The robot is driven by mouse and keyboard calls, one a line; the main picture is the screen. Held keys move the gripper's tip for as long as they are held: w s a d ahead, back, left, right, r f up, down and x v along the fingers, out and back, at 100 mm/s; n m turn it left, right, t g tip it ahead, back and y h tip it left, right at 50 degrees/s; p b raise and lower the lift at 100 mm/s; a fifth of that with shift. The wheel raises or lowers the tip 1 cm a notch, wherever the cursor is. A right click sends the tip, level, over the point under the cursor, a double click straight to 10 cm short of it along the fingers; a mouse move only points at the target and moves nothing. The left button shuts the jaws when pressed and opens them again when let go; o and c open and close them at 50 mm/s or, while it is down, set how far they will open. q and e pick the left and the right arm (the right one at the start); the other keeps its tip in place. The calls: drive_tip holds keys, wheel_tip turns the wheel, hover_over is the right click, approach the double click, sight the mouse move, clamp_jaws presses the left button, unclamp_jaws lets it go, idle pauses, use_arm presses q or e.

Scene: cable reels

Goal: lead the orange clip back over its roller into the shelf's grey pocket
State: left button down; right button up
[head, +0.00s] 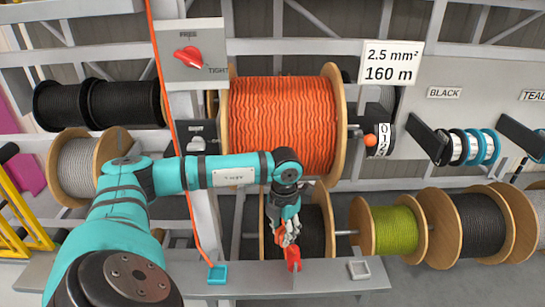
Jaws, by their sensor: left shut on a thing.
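My left gripper (290,243) reaches down in front of the lower dark reel and is shut on the orange clip (293,259), which looks orange-red. The clip is just above the front shelf (320,275). The shelf's grey pocket (359,269) is to the right of the clip, apart from it, and looks empty. A teal pocket (217,273) sits on the shelf to the left. An orange cable (153,40) runs down past the left post to near the teal pocket. I cannot make out the clip's roller. My right gripper is not in view.
A large orange reel (282,125) hangs above the gripper. A dark reel (312,230) is close behind it, and a green reel (393,229) is to the right. A red-knob panel (187,54) is on the left post. The shelf between clip and grey pocket is clear.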

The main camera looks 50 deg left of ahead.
use_arm(q)
drive_tip(key=w+d, duration=0.7)
drive_tip(key=w, duration=0.1)
drive_tip(key=shift+w, duration=0.15)
idle(0.6)
